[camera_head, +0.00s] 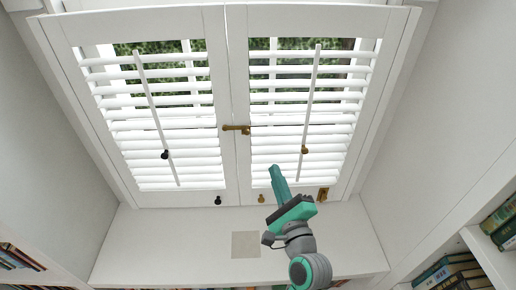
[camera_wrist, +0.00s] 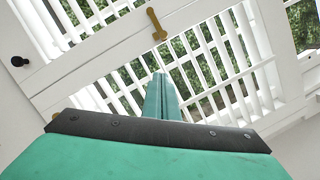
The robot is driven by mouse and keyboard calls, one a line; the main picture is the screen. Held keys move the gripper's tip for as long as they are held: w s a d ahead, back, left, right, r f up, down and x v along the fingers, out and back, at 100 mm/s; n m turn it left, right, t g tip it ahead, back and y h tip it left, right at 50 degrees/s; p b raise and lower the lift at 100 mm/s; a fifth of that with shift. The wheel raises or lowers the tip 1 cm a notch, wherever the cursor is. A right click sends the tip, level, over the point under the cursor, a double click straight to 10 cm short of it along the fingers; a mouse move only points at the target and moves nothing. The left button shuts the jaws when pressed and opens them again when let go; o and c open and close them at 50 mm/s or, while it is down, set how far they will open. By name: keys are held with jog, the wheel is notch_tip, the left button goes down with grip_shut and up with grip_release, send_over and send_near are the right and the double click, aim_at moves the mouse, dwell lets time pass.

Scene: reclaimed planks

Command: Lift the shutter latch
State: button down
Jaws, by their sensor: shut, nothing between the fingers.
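The brass shutter latch (camera_head: 236,129) lies level across the meeting stiles of the two white shutter panels, around mid-height in the head view. In the wrist view the brass latch (camera_wrist: 156,24) shows at the top, beyond my fingertips. My gripper (camera_head: 274,170) is below and to the right of the latch, in front of the right shutter panel (camera_head: 238,60), and apart from the latch. In the wrist view my teal fingers (camera_wrist: 161,78) are together with nothing between them. Nothing hides the latch.
Tilt rods run down both panels, with a black knob (camera_head: 165,154) at left and a brass knob (camera_head: 305,149) at right. Small brass (camera_head: 262,199) and black (camera_head: 218,200) knobs sit along the bottom, near a brass plate (camera_head: 323,194). Bookshelves (camera_head: 448,270) flank the alcove.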

jog(key=w+a+r, duration=0.3)
jog(key=w+a, duration=0.2)
jog(key=w, duration=0.4)
jog(key=shift+w+r, duration=0.2)
jog(key=shift+r, duration=0.2)
jog(key=shift+w+a, duration=0.1)
jog(key=shift+a, duration=0.1)
